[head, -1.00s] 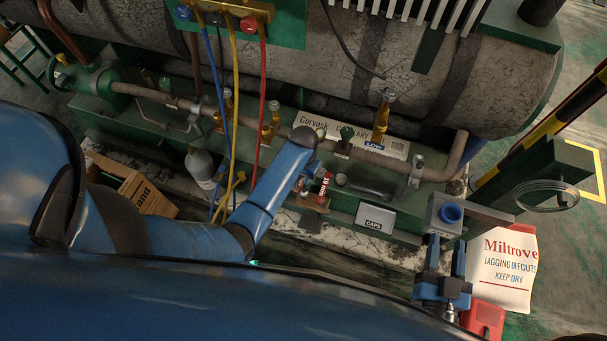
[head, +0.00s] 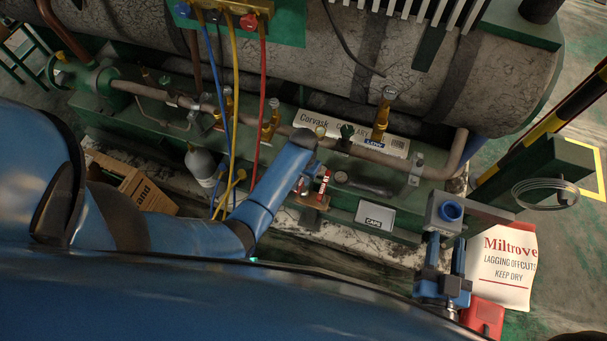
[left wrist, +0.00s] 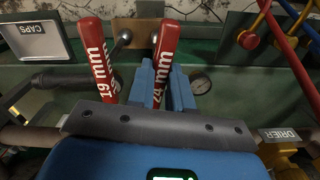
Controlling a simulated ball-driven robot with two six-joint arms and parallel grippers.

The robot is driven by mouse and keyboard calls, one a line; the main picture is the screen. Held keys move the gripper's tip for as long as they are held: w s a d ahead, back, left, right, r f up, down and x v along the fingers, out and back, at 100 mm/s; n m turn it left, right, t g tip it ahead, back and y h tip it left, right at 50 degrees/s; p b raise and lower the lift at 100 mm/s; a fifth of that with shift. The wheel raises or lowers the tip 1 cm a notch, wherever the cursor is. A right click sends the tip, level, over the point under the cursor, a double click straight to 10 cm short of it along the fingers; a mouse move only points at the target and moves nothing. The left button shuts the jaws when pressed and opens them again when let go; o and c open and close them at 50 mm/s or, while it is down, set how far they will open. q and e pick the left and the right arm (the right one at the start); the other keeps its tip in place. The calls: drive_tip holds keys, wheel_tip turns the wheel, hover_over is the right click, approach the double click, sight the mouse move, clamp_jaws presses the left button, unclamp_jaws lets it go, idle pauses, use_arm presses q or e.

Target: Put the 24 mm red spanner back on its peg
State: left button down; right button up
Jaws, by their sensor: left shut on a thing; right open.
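The 24 mm red spanner (left wrist: 165,65) is between the blue fingers of my left gripper (left wrist: 162,85), which are shut on it in the left wrist view. Its upper end is close beside a round metal peg (left wrist: 155,37) on a brown board (left wrist: 140,28); I cannot tell whether it is on the peg. The 19 mm red spanner (left wrist: 100,60) is to its left, near another peg (left wrist: 123,38). In the head view my left gripper (head: 309,183) is by the board, with a red spanner (head: 325,184) beside it. My right gripper (head: 446,246) is open and empty at lower right.
The white CAPS tray (head: 375,217) lies right of the board on the green base. A grey box with a blue round fitting (head: 450,211) is just beyond my right gripper. Blue, yellow and red hoses (head: 264,100) hang to the left. A pipe (head: 390,160) runs behind.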

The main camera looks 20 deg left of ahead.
use_arm(q)
drive_tip(key=shift+f, duration=0.25)
drive_tip(key=c, duration=1)
unclamp_jaws()
drive_tip(key=shift+o, duration=0.2)
wheel_tip(320, 180, up, 11)
drive_tip(key=p, duration=0.2)
